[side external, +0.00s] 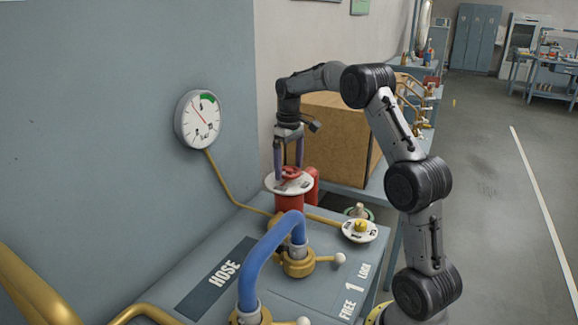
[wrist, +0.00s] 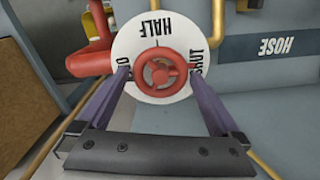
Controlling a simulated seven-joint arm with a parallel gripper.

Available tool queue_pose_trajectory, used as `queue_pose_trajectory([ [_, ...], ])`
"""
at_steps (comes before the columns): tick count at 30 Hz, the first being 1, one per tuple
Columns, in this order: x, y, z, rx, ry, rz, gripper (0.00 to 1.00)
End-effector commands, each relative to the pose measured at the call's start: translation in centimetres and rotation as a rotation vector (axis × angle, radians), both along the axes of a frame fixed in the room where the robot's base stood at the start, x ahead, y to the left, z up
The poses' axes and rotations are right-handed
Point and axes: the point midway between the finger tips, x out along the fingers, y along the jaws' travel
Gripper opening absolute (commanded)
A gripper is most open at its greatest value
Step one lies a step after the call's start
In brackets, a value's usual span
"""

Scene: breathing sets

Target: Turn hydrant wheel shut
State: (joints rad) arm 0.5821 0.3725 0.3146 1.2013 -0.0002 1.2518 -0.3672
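The red hydrant wheel (wrist: 160,75) sits at the centre of a white round plate (wrist: 125,45) lettered HALF at the top and SHUT at the right in the wrist view; the lettering at the left is partly hidden by a finger. In the side view the wheel (side external: 290,173) tops the red hydrant (side external: 289,203). My gripper (wrist: 157,73) points down over the plate, open, with one purple finger on each side of the wheel. Narrow gaps show beside the wheel; whether either finger touches it I cannot tell.
A wall gauge (side external: 198,120) is at the left. A blue hose (side external: 262,245) arches between brass couplings in front of the hydrant. A cardboard box (side external: 345,130) stands behind. A white plate with a yellow knob (side external: 361,227) is to the right.

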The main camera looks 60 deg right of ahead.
Motion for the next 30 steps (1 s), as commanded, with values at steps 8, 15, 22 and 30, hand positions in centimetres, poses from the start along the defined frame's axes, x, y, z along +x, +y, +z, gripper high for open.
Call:
queue_pose_trajectory([
  [8,0.0,0.0,0.1,0.000,0.000,0.002,1.00],
  [15,0.1,0.0,3.2,-0.002,-0.003,0.003,1.00],
  [22,0.1,0.0,8.3,-0.002,-0.004,0.002,1.00],
  [30,0.1,0.0,12.6,0.000,-0.001,0.001,1.00],
])
